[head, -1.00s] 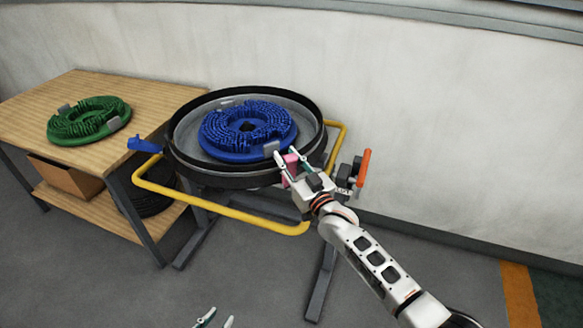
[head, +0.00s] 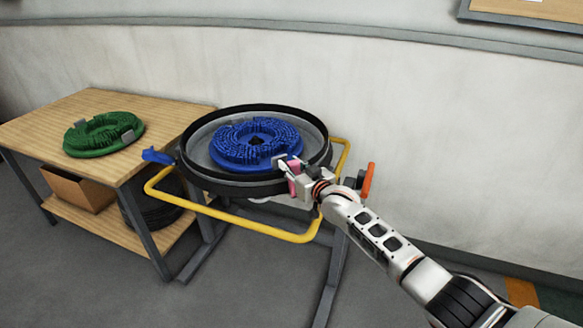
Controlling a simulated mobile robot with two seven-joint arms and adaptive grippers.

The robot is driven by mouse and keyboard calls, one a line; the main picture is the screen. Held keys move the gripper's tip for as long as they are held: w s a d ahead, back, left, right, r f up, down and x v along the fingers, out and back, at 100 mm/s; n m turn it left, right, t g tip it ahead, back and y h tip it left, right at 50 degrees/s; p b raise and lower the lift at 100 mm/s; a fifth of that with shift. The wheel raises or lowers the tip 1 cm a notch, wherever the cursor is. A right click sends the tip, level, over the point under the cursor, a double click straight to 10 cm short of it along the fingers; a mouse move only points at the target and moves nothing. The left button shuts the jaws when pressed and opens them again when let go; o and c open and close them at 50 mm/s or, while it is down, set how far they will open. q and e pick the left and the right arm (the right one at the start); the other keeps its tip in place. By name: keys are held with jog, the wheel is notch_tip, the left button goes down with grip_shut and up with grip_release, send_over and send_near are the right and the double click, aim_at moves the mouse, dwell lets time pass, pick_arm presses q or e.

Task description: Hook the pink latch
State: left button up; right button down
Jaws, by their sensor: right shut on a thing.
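The pink latch (head: 294,185) shows at the right front side of the round black-rimmed tank (head: 203,180), partly hidden by my right gripper. My right gripper (head: 286,172) is at the tank's rim with its fingers around the pink latch, shut on it. Whether the latch is hooked cannot be seen behind the fingers. A blue brush disc (head: 228,157) lies inside the tank. My left gripper is not in view.
A yellow tube frame (head: 240,226) runs around the tank's front. A blue lever (head: 156,156) sticks out left, an orange handle (head: 369,180) right. A wooden table (head: 55,120) with a green brush disc (head: 100,150) and a cardboard box (head: 75,190) stands left.

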jog(key=shift+a+r, duration=0.5)
jog(key=shift+r, duration=0.15)
jog(key=c, duration=1.6)
grip_release()
jog(key=shift+c, duration=0.2)
jog(key=shift+f, duration=0.2)
jog(key=shift+d+f, duration=0.2)
jog(key=shift+s+d, duration=0.3)
jog(key=shift+s, duration=0.3)
jog(key=v, duration=1)
jog(key=shift+s+d+r, duration=0.15)
jog(key=shift+s+r, duration=0.05)
jog(key=shift+s, duration=0.05)
